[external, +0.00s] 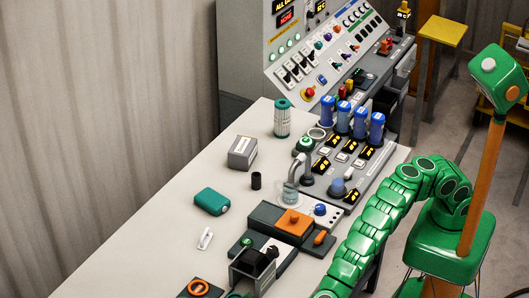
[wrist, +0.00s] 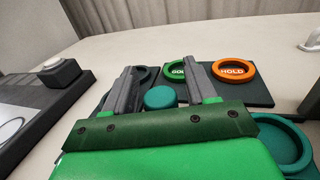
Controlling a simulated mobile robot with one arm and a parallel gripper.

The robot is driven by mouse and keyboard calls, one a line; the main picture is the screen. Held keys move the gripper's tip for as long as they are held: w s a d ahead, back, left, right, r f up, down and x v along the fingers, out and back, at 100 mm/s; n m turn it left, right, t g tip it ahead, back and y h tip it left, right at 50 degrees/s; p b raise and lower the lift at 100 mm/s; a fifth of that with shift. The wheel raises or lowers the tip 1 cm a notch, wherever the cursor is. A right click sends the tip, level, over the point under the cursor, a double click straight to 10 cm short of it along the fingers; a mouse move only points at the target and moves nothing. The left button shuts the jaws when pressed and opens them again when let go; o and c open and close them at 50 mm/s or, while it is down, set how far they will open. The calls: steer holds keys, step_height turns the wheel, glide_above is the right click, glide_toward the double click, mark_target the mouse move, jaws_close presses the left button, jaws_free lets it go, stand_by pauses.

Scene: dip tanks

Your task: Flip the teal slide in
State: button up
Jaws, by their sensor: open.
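A teal round piece (wrist: 160,97) shows between the fingers of my gripper (wrist: 160,69) in the wrist view. It is the likeliest teal slide, but its shape is partly hidden and I cannot be sure. My gripper is open, its two grey fingers apart, one on each side of the teal piece, with a gap to each. A teal round dish with a raised rim (wrist: 285,145) lies at the lower right, partly cut off. In the external view my gripper is out of frame below; only my green arm shows.
Beyond the fingers are a green ring (wrist: 175,71) and an orange ring marked HOLD (wrist: 234,70) on dark plates. A dark box with a white button (wrist: 57,72) stands at left. In the external view a teal block (external: 211,201) lies on the pale table (external: 140,235), with free room left.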

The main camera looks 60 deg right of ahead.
jaws_close()
stand_by(0.3)
steer(key=shift+d, duration=0.1)
steer(key=shift+s+d, duration=0.15)
steer(key=shift+d, duration=3.1)
jaws_free()
steer(key=shift+d, duration=0.1)
steer(key=shift+v, duration=3.85)
